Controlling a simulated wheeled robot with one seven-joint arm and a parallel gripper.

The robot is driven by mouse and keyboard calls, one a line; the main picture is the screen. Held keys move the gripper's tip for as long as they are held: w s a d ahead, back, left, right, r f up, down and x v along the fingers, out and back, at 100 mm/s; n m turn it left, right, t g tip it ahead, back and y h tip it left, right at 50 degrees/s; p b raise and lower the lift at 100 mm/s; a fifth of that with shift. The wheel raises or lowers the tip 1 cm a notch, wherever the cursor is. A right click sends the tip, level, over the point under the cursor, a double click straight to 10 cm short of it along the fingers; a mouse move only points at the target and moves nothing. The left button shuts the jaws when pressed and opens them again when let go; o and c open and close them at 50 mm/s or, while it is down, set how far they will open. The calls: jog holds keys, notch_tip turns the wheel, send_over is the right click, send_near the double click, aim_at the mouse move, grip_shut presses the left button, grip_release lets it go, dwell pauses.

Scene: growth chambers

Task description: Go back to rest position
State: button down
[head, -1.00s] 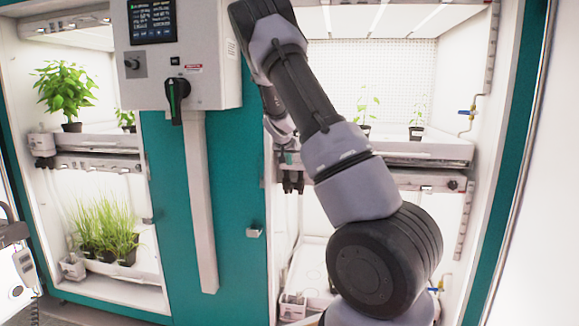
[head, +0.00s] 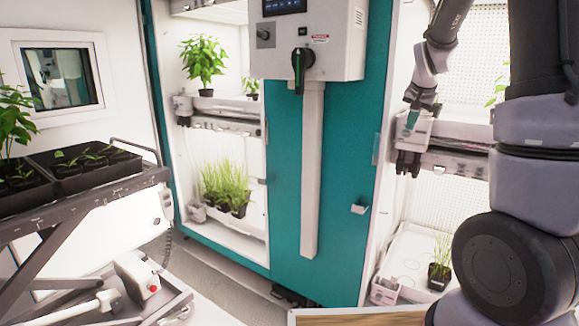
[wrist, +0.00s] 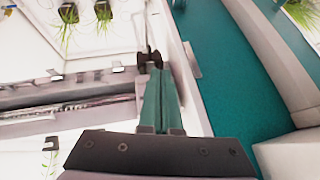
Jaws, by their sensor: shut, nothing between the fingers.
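My gripper (head: 411,120) hangs from my arm at the right side of the head view, in front of the right growth chamber beside its shelf unit (head: 428,132). In the wrist view, the two teal fingers of my gripper (wrist: 162,98) lie together, with nothing seen between them. My arm's dark and grey links fill the right of the head view and hide much of the right chamber.
A control box (head: 308,40) with a black handle is on the teal panel (head: 345,150). The left chamber holds grassy plants (head: 228,187) and a leafy plant (head: 203,62). A cart (head: 85,200) with seedling trays stands left. Floor between looks clear.

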jog(key=s+a+r+n+y, duration=0.1)
jog(key=s+a+r, duration=0.2)
jog(key=s, duration=0.7)
jog(key=s+a+r+n+y, duration=0.1)
jog(key=s+a+r, duration=0.1)
jog(key=s+a, duration=0.4)
jog(key=s+a+r+n+y, duration=0.1)
jog(key=s+a+r, duration=0.2)
jog(key=s, duration=1.2)
jog(key=shift+s+a+r+n+y, duration=0.2)
jog(key=shift+a+r+n+y, duration=0.1)
jog(key=shift+a, duration=0.5)
